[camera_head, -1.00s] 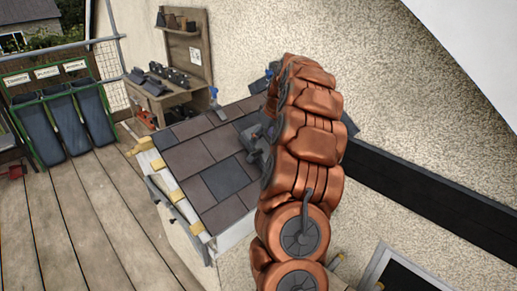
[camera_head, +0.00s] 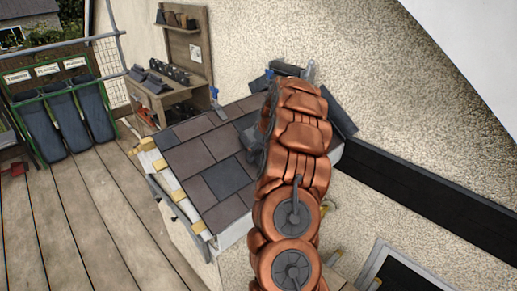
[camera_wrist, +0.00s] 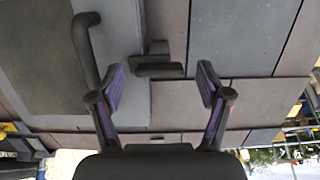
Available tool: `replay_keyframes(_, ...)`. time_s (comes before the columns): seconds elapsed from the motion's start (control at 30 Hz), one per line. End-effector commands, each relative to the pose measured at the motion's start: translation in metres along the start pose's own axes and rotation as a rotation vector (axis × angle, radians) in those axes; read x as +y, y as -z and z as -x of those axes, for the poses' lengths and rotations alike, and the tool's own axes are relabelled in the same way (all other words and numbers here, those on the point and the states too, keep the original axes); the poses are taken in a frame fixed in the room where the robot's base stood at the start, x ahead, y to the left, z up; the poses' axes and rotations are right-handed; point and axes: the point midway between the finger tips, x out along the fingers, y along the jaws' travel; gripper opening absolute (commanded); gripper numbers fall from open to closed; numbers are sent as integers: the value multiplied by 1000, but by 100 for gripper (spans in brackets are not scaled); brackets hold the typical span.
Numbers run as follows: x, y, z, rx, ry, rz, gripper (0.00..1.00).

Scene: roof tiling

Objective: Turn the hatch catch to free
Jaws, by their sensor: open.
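In the wrist view, the roof hatch shows as a dark pane (camera_wrist: 40,65) in a grey frame (camera_wrist: 122,35) at the left. A curved dark handle bar (camera_wrist: 84,45) stands on it. The small dark catch (camera_wrist: 158,69) sits at the frame's right edge, its lower bar lying crosswise in the picture. My gripper (camera_wrist: 161,72) is open and empty. Its two purple-lined fingers are on either side of the catch's lower end; I cannot tell whether they touch it. In the head view my copper-coloured arm hides most of the hatch, the catch and the fingers.
Slate tiles (camera_head: 228,178) cover the small roof left of my arm. A workbench (camera_head: 165,95) with shelves stands behind it. Green-framed bins (camera_head: 65,118) stand at the far left. The plank deck (camera_head: 95,215) is clear in front. A rendered wall (camera_head: 400,110) rises at the right.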

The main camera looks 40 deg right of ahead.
Motion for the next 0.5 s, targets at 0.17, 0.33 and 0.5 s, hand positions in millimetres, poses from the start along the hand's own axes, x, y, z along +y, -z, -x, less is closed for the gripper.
replay_keyframes(0.17,0,0,0,0,0,0,67)
replay_keyframes(0.33,0,0,0,0,0,-1,49)
replay_keyframes(0.5,0,0,0,0,0,-1,31)
